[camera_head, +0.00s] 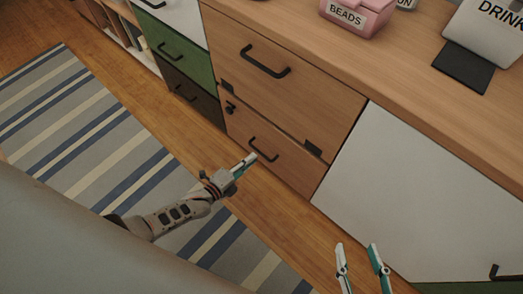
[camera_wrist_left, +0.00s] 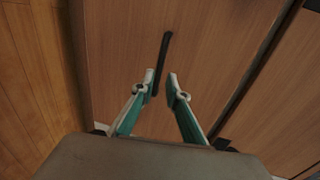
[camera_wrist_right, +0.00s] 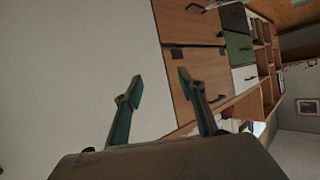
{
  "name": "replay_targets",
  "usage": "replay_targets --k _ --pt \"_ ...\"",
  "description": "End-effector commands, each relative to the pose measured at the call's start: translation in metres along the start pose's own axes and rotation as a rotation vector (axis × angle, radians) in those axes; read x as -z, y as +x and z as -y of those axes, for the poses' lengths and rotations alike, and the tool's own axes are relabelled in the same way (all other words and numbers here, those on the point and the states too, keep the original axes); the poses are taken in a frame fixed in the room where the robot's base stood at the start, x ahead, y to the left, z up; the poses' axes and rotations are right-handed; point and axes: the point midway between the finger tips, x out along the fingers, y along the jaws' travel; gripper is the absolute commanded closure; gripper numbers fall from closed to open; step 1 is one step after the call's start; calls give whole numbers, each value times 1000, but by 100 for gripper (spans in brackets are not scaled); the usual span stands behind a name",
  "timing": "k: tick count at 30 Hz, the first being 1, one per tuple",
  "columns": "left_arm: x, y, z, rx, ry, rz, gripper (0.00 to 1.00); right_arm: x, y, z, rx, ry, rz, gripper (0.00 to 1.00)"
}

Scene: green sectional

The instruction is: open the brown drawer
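The lower wood-brown drawer front (camera_head: 290,165) appears shut and has a black bar handle (camera_head: 262,150). My left gripper (camera_head: 246,160) is at this handle. In the left wrist view the handle (camera_wrist_left: 166,50) runs between the tips of my left gripper (camera_wrist_left: 161,78), its lower end close to the left finger. The fingers are apart; I cannot tell whether either touches the handle. A darker brown drawer (camera_head: 185,90) with a black handle sits under a green one, further left. My right gripper (camera_head: 360,258) is open and empty, in front of the white panel; it also shows in the right wrist view (camera_wrist_right: 160,85).
An upper wood drawer (camera_head: 275,75) has its own black handle. A white panel (camera_head: 410,185) stands to the right. The wooden top holds a pink beads box (camera_head: 350,14) and a white drinks container (camera_head: 490,25). A striped rug (camera_head: 80,125) covers the floor at left.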

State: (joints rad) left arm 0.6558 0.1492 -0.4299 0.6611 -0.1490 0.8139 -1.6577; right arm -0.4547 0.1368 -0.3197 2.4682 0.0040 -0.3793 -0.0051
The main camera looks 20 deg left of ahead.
Motion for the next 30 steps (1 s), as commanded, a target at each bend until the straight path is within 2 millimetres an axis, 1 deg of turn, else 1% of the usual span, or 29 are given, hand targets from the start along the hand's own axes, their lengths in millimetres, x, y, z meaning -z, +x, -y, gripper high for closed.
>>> replay_targets --k 1,6,10,13,18,24,25,26,27,30 --pt "2 7 -4 -4 -3 -1 86 -2 1 2 2 10 1 60" --pt "2 31 -7 -8 -5 0 86 3 3 5 9 38 -17 60" --pt "2 46 -6 -8 -5 -1 86 2 4 12 20 79 -24 60" --pt "2 54 -5 -7 -5 0 86 2 4 16 26 105 -29 60" --pt "1 60 -3 -5 -4 0 86 4 5 19 32 123 -36 60" --pt "1 60 -1 -3 -4 0 86 5 4 19 32 124 -39 60" --pt "1 60 -1 -3 -4 0 91 5 4 19 32 124 -39 60" --pt "1 60 -1 -3 -4 0 98 5 4 19 32 124 -39 60" --pt "1 60 -1 -3 -4 0 100 6 4 19 32 124 -39 60" --pt "1 60 -1 -3 -4 0 100 5 5 19 32 123 -38 60"
